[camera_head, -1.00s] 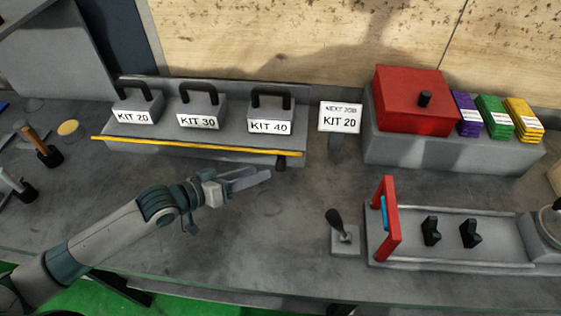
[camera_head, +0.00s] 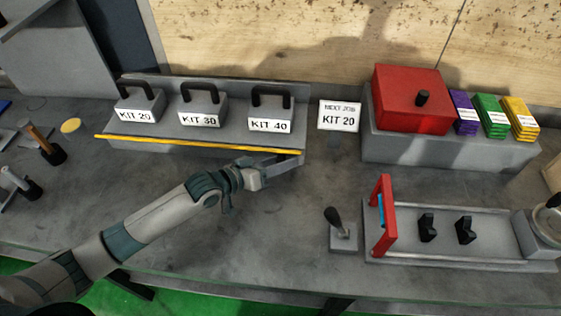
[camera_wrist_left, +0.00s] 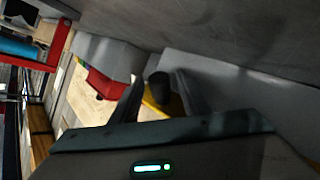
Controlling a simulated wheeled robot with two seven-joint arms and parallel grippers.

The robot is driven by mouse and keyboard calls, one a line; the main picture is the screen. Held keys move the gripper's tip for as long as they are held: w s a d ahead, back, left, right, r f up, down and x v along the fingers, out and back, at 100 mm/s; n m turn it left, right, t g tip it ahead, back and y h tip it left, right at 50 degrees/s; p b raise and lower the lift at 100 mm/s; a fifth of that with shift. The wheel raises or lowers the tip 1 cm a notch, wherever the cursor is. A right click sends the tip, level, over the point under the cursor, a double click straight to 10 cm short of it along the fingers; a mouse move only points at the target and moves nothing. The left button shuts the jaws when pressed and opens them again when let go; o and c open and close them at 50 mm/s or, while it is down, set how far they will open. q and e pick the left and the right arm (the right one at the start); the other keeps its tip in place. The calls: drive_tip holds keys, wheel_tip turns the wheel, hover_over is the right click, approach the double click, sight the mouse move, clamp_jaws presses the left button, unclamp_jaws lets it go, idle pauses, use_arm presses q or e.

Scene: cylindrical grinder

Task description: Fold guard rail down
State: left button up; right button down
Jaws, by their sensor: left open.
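The yellow guard rail (camera_head: 200,146) runs along the front of the grey kit rack (camera_head: 150,85), from its left to its right end. My left gripper (camera_head: 289,160) is at the rail's right end, just below and in front of it. In the left wrist view, its open fingers (camera_wrist_left: 158,82) are on either side of a dark knob (camera_wrist_left: 160,88), with part of the yellow rail behind it. I cannot tell whether the fingers touch the knob. The head view hides the knob behind the gripper. My right gripper is not in view.
Kit boxes with black handles, labelled KIT 20 (camera_head: 138,115), KIT 30 (camera_head: 200,119) and KIT 40 (camera_head: 270,124), sit behind the rail. A sign (camera_head: 339,116) stands right of the rack. A lever (camera_head: 338,228) and a red-ended fixture (camera_head: 383,215) are further right.

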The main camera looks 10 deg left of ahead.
use_arm(q)
clamp_jaws()
drive_tip(key=shift+f+t+b, duration=0.3)
drive_tip(key=shift+f+b, duration=0.05)
drive_tip(key=shift+b, duration=0.35)
drive_tip(key=shift+m+h+b, duration=0.3)
drive_tip(key=shift+m, duration=0.1)
drive_tip(key=shift+r, duration=0.1)
unclamp_jaws()
drive_tip(key=shift+a, duration=0.1)
